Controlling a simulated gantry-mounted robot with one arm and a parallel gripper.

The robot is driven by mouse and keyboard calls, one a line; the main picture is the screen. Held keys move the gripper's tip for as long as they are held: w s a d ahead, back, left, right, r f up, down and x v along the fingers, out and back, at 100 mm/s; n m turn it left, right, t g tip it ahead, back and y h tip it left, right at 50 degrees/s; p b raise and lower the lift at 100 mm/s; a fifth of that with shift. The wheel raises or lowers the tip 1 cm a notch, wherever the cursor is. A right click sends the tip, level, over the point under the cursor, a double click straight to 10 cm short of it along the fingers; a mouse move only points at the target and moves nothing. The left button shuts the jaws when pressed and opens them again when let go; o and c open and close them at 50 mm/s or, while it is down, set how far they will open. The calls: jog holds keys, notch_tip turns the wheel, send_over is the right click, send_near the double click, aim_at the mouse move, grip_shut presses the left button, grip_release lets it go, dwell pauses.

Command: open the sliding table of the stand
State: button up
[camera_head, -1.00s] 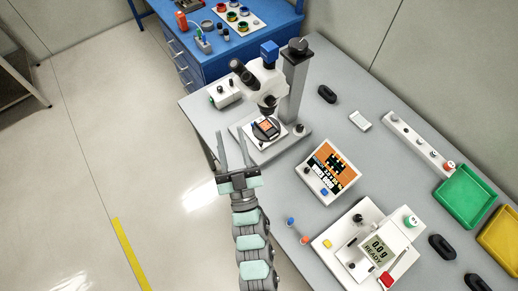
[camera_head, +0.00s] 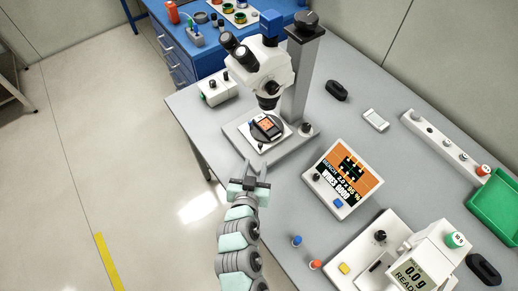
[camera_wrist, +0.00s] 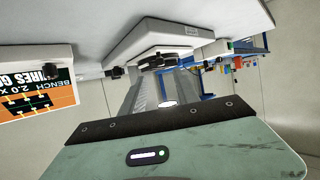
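The microscope stand (camera_head: 300,75) stands on the grey bench with its base (camera_head: 232,129) at the bench's left side. Its white sliding table (camera_head: 276,143) lies on the base under the microscope head and carries a dark round holder with an orange chip (camera_head: 264,124). A small dark knob (camera_head: 261,147) is at its near edge. My gripper (camera_head: 254,165) is at the bench edge, just in front of the base. Its fingers look a little apart and empty. In the wrist view, the fingers (camera_wrist: 166,85) point toward a dark part (camera_wrist: 163,61) below a pale block; contact cannot be told.
A display panel (camera_head: 343,178) stands to the right of my gripper; it also shows in the wrist view (camera_wrist: 38,98). A white box (camera_head: 217,90) sits left of the stand. Floor is free to the left.

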aim_at(260, 146)
jog(key=x, duration=0.9)
jog(key=shift+w+d+r, duration=0.1)
jog(key=shift+w, duration=0.2)
jog(key=shift+c, duration=0.3)
grip_shut()
dwell(0.7)
